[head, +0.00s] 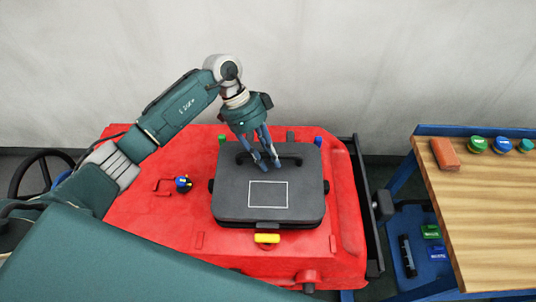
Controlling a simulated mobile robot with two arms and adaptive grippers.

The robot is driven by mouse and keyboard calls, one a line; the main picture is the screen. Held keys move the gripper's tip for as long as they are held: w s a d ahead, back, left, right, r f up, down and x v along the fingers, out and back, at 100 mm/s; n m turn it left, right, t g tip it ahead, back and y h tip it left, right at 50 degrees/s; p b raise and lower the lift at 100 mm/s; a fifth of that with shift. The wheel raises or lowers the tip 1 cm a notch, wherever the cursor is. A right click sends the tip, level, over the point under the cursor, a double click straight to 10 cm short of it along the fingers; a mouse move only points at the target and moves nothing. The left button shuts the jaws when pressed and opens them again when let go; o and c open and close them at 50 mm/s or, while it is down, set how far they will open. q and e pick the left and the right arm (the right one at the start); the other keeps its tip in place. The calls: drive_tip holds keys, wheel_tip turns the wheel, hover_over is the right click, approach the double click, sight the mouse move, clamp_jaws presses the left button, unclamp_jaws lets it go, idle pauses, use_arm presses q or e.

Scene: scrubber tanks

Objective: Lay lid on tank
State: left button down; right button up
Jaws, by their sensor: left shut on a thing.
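The dark grey lid (232,205), with a white rectangle outline on its face, is over the top of the red tank (135,215). I cannot tell whether it rests on the tank or is held just above it. A dark handle (290,159) shows near the lid's far edge. My left gripper (271,165) comes down from above with its blue-tipped fingers shut on the lid's handle; the fingers hide part of the handle. My right gripper is not in this view.
A yellow latch (267,239) shows at the lid's near edge. A blue-capped fitting (183,184) is left of the lid. At right, a wooden bench (490,210) carries an orange block (445,153) and several caps. A grey wall stands behind.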

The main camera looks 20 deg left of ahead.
sight(268, 165)
use_arm(q)
drive_tip(key=shift+s+f, duration=0.1)
drive_tip(key=shift+f, duration=0.15)
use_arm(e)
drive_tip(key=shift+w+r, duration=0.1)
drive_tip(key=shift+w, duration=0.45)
use_arm(q)
drive_tip(key=shift+f, duration=0.2)
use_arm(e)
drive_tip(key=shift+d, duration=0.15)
use_arm(q)
drive_tip(key=shift+f, duration=0.5)
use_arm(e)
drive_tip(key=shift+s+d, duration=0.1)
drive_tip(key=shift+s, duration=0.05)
use_arm(q)
drive_tip(key=shift+f, duration=0.15)
drive_tip(key=shift+f, duration=0.3)
drive_tip(key=shift+d+f, duration=0.1)
drive_tip(key=shift+f, duration=0.1)
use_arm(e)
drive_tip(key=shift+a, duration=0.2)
